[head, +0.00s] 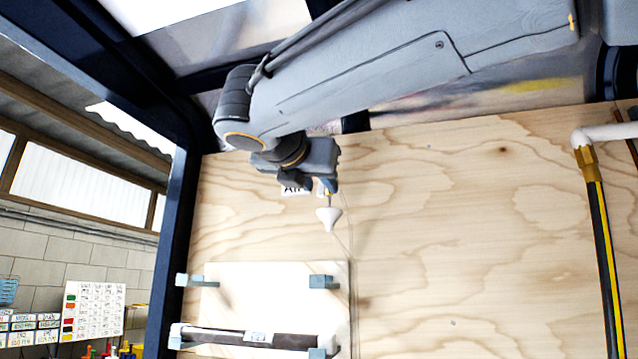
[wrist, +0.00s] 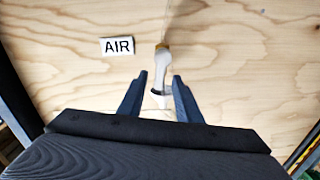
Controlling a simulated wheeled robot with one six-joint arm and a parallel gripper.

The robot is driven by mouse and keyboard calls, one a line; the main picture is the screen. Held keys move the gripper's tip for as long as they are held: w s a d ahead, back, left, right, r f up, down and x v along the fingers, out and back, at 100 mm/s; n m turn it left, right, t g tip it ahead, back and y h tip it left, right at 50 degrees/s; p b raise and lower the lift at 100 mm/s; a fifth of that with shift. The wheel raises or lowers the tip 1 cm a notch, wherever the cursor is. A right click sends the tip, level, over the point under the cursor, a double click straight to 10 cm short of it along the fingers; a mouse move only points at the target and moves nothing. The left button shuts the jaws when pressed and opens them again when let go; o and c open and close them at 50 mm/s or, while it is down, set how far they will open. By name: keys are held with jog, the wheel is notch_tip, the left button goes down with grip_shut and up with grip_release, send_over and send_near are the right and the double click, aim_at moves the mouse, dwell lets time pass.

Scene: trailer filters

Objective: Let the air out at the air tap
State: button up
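The air tap is on the plywood wall beside a white AIR label (wrist: 117,46), which is partly covered by my gripper in the head view. In the wrist view the tap shows a brass fitting (wrist: 162,46) and a white part (wrist: 162,68) reaching down between my fingers. In the head view a white cone-shaped piece (head: 329,216) hangs just below my gripper (head: 331,186). My gripper (wrist: 160,76) is open, with one finger on each side of the white part and visible gaps. Whether the fingers reach its depth is unclear.
Below the tap, a pale panel (head: 270,290) has grey-blue clips (head: 324,282) and a dark tube (head: 295,341). A black-and-yellow hose (head: 603,250) with a brass end hangs at the right. A dark post (head: 178,225) stands at the left. The middle plywood (head: 470,230) is clear.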

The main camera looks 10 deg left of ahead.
jog(key=shift+w, duration=0.15)
grip_shut()
jog(key=shift+a, duration=0.2)
jog(key=shift+w+a+r+m+b, duration=0.1)
jog(key=shift+a+r+m+b, duration=0.4)
jog(key=shift+m+b, duration=1.45)
jog(key=shift+s+a+r+m+b, duration=0.1)
jog(key=shift+a+r+m+b, duration=0.4)
jog(key=shift+m, duration=2.8)
jog(key=shift+w+a+r+m+b, duration=0.1)
jog(key=shift+a+r+m+b, duration=0.2)
jog(key=shift+r+m+b, duration=1.5)
notch_tip(320, 180, down, 2)
jog(key=shift+f+m+p, duration=0.1)
jog(key=shift+m+p, duration=0.5)
jog(key=shift+m, duration=0.45)
